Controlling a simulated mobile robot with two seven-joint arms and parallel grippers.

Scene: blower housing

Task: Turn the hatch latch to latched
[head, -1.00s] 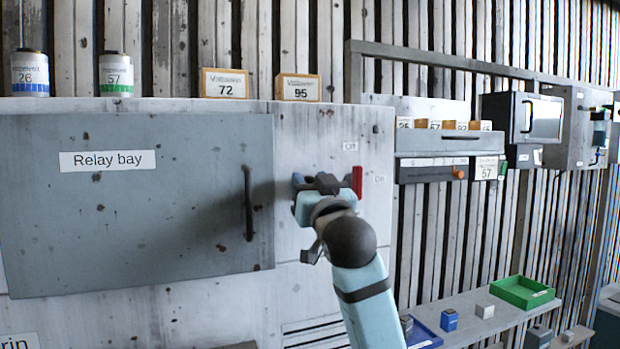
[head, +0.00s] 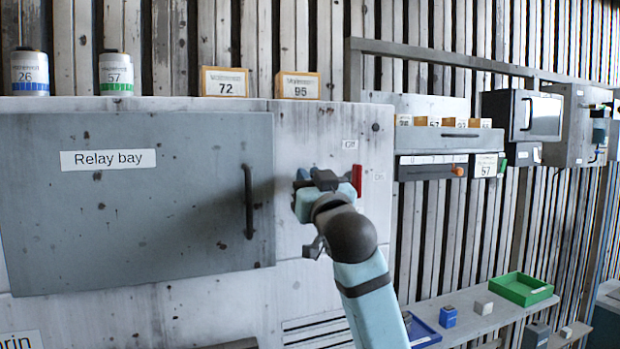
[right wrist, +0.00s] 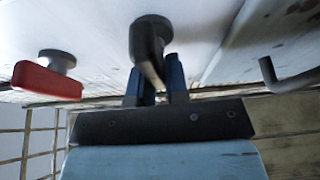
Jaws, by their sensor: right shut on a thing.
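The grey hatch (head: 140,215) marked "Relay bay" is flat against the cabinet front, with a dark bar handle (head: 248,202) near its right edge. My right gripper (head: 308,174) is at the cabinet face, right of the hatch. In the right wrist view, its two blue fingers (right wrist: 157,82) are shut on a dark latch (right wrist: 150,42) with a round hub and a narrow lever. In the head view the gripper mostly hides this latch, so its exact angle is hard to tell. My left gripper is not in view.
A red switch handle (head: 357,180) is close to the right of my right gripper; it also shows in the right wrist view (right wrist: 47,82). Small labels sit near it. Cans and boxes stand on the cabinet top. A shelf with a green tray (head: 525,289) is at lower right.

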